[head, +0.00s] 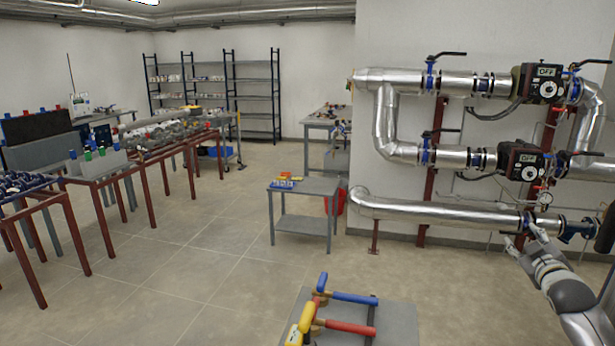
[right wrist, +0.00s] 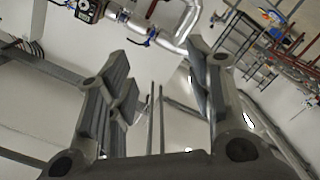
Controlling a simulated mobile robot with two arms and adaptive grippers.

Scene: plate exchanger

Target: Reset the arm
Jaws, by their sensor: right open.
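My right arm comes in from the lower right of the head view. Its gripper (head: 524,234) is in front of the right end of the lowest silver pipe (head: 430,210), as seen in the picture; whether it touches the pipe or flange there I cannot tell. In the right wrist view the two grey fingers of the right gripper (right wrist: 160,88) stand well apart, with nothing between them. The wall pipes and a pump (right wrist: 88,9) show beyond the fingers, tilted. My left gripper is in neither view.
Silver pipes with blue valves and two dark pumps (head: 538,83) run along the right wall. A grey table (head: 380,312) with blue, red and yellow handles stands at the front. A small grey cart (head: 308,190) stands behind it. Left of these, open floor (head: 190,270) reaches the red-legged benches.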

